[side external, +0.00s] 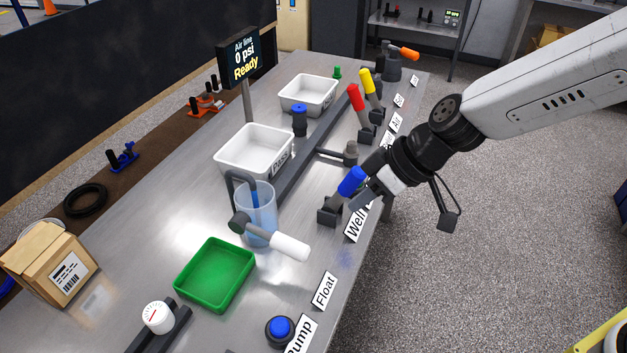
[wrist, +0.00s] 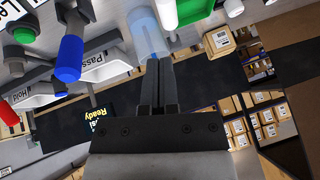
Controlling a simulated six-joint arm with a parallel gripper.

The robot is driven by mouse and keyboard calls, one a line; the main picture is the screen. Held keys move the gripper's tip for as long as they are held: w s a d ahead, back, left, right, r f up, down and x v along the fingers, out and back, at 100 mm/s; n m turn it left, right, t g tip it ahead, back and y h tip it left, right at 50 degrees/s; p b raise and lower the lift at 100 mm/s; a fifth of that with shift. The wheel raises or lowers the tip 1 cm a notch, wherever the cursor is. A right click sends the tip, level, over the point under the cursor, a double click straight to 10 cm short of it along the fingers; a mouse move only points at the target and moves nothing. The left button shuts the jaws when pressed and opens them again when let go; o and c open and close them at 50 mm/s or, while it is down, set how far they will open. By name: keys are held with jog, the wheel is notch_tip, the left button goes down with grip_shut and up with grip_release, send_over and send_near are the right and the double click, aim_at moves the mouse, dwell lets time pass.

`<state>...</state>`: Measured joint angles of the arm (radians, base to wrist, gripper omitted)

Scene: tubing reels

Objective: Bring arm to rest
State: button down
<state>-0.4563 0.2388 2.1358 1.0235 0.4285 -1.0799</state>
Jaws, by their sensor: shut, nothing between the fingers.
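My gripper (side external: 360,198) is shut and empty at the right edge of the bench, close to the blue-handled lever (side external: 352,181). Whether it touches the lever cannot be told from the side. In the wrist view my gripper (wrist: 160,64) shows its two fingers together, with nothing between them. There the blue handle (wrist: 69,60) stands to the left of the fingers, apart in the picture. The clear blue cylinder (wrist: 146,34) appears beyond the fingertips. The lever's base is partly hidden from the wrist view.
Red (side external: 355,97) and yellow (side external: 367,82) levers stand farther along. A white-handled lever (side external: 290,246), green tray (side external: 214,275), white bins (side external: 254,150) and cardboard box (side external: 50,262) occupy the bench. A sign (side external: 239,58) reads "Air line 0 psi Ready". Open floor lies right of the bench.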

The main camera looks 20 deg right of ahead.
jog(key=s+d+f+m+h, duration=0.2)
jog(key=s+d, duration=0.1)
jog(key=d, duration=0.5)
jog(key=s+d+f+m+h, duration=0.2)
jog(key=s+d+m, duration=0.1)
jog(key=d, duration=0.6)
jog(key=s+d+f+m+h, duration=0.1)
jog(key=s+d+m+h, duration=0.1)
jog(key=d, duration=0.6)
jog(key=shift+s+d+f+m+g, duration=0.2)
jog(key=shift+s+f+m+g, duration=0.15)
jog(key=shift+s, duration=0.2)
